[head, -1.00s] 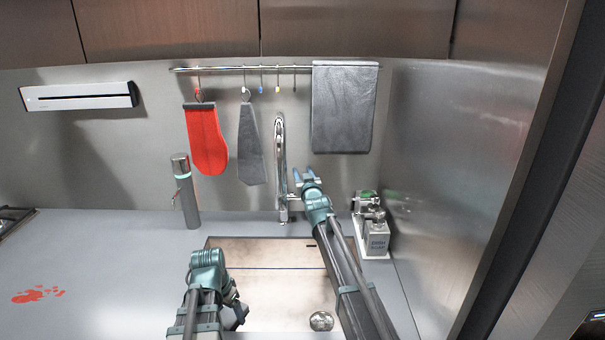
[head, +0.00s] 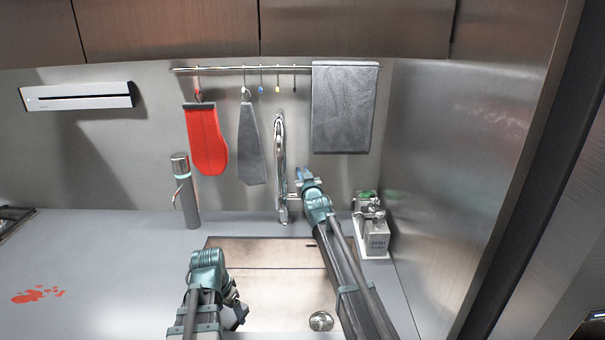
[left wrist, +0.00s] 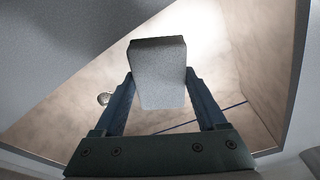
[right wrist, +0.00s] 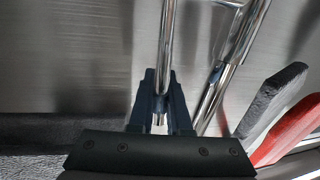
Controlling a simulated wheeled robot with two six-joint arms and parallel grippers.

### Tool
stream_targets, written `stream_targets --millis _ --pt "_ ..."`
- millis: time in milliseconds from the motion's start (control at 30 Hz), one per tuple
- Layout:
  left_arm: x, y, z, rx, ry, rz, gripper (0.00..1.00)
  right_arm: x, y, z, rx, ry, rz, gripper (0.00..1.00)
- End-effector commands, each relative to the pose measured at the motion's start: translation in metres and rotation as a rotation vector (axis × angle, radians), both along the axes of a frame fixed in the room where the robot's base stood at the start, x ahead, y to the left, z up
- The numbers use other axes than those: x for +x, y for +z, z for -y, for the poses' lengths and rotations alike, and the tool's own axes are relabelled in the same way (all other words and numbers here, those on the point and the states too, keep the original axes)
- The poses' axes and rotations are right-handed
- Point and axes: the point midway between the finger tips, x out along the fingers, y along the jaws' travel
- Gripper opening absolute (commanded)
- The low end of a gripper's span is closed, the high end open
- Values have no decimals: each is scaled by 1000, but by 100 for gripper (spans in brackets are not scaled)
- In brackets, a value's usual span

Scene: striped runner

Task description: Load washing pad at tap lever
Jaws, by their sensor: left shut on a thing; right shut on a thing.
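The chrome tap (head: 280,150) stands upright behind the sink. My right gripper (head: 304,177) is just right of the tap. In the right wrist view, its fingers (right wrist: 163,100) are shut on the slim chrome tap lever (right wrist: 167,50), with the thicker tap spout (right wrist: 240,45) to the right. My left gripper (head: 240,312) is low over the sink's left side. In the left wrist view, its fingers (left wrist: 158,100) are shut on a pale grey block-shaped pad (left wrist: 158,75). The pad is mostly hidden in the head view.
The sink basin (head: 265,253) has a round drain (head: 321,321). A soap dispenser (head: 376,236) stands right of the sink and a cylindrical dispenser (head: 187,195) to its left. A red mitt (head: 206,140) and grey towel (head: 345,110) hang from the rail. Red stains (head: 38,295) mark the left counter.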

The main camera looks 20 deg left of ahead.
Motion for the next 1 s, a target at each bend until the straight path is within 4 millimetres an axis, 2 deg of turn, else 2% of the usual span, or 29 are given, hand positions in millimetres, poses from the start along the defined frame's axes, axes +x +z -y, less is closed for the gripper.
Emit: stream_targets --millis 900,1000 --pt "0 0 0 0 0 0 29 -1 0 -1 0 1 0 0" --pt "0 -7 0 0 0 0 29 -3 -3 0 5 3 15 0"
